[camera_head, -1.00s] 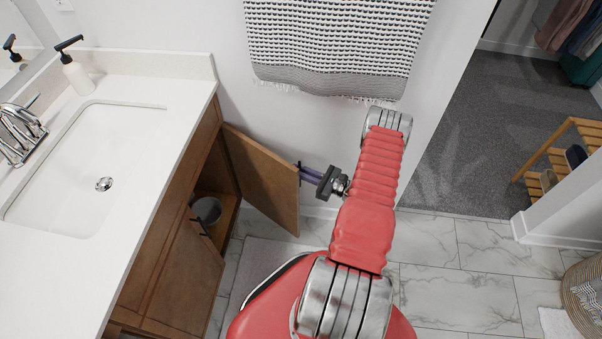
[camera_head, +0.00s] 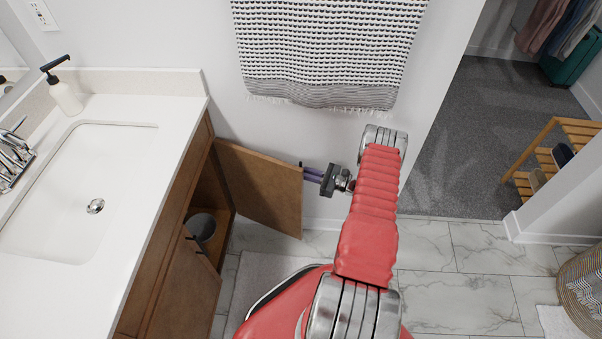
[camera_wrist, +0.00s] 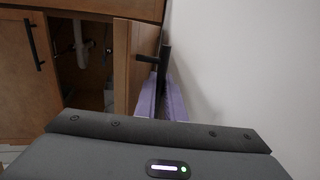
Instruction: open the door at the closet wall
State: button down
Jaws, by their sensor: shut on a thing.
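The brown cabinet door (camera_head: 262,190) at the wall end of the vanity stands wide open, swung out toward the towel wall. Its black bar handle (camera_wrist: 164,62) shows in the wrist view on the door's outer face, near the wall. My gripper (camera_head: 312,173) is at the door's free edge, with its purple fingers on the handle side. In the wrist view the fingers (camera_wrist: 162,100) are shut on the handle. The exact contact is partly hidden by the gripper body.
The other vanity door (camera_head: 185,280) is closed. A grey bin (camera_head: 201,227) and a white drain pipe (camera_wrist: 81,45) show inside the cabinet. A towel (camera_head: 320,60) hangs on the white wall close behind my arm.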

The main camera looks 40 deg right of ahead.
jog(key=c, duration=2.1)
grip_release()
jog(key=shift+s+d, duration=0.1)
jog(key=v, duration=1.3)
jog(key=shift+s+d+f, duration=0.15)
jog(key=shift+s, duration=0.2)
